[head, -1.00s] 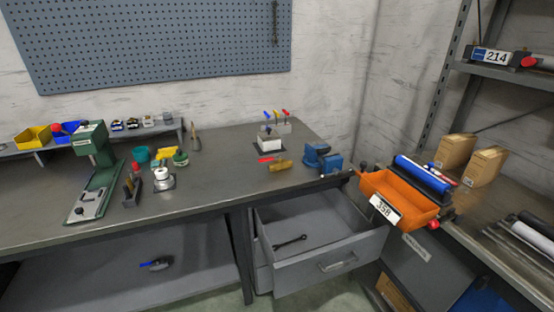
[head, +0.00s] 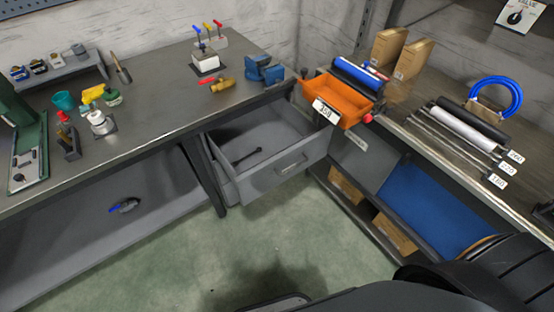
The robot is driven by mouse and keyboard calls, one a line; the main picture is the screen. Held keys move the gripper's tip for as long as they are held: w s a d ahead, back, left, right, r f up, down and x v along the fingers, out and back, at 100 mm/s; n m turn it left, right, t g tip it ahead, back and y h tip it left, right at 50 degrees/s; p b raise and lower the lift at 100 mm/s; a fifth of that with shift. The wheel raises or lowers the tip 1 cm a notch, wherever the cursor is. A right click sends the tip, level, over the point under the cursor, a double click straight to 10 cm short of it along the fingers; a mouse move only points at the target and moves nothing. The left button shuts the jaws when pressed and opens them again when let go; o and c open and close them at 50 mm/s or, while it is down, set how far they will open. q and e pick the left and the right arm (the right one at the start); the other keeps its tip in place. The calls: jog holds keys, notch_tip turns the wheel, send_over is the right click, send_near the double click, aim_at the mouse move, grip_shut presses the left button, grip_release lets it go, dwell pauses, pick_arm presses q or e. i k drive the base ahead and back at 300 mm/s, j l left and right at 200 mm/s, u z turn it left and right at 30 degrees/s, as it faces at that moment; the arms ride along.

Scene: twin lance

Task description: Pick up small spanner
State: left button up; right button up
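A small dark spanner (head: 247,156) lies on the floor of an open grey drawer (head: 288,172) under the workbench, near the middle of the head view. It lies flat, slanting up to the right, with nothing on it. Neither of my grippers shows in the head view. Dark parts at the lower right look like my own body.
The grey workbench (head: 150,95) carries a blue vise (head: 262,70), a screwdriver block (head: 206,62) and small tools. Green floor (head: 270,240) before the drawer is clear.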

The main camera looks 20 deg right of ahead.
aim_at(237, 162)
jog(key=i+j, duration=0.2)
jog(key=i, duration=0.3)
jog(key=i+j, duration=0.2)
jog(key=i, duration=0.35)
jog(key=k+j+z, duration=0.1)
jog(key=k, duration=0.5)
jog(key=i+u, duration=0.15)
jog(key=i+l, duration=0.15)
jog(key=i, duration=0.35)
jog(key=z, duration=0.05)
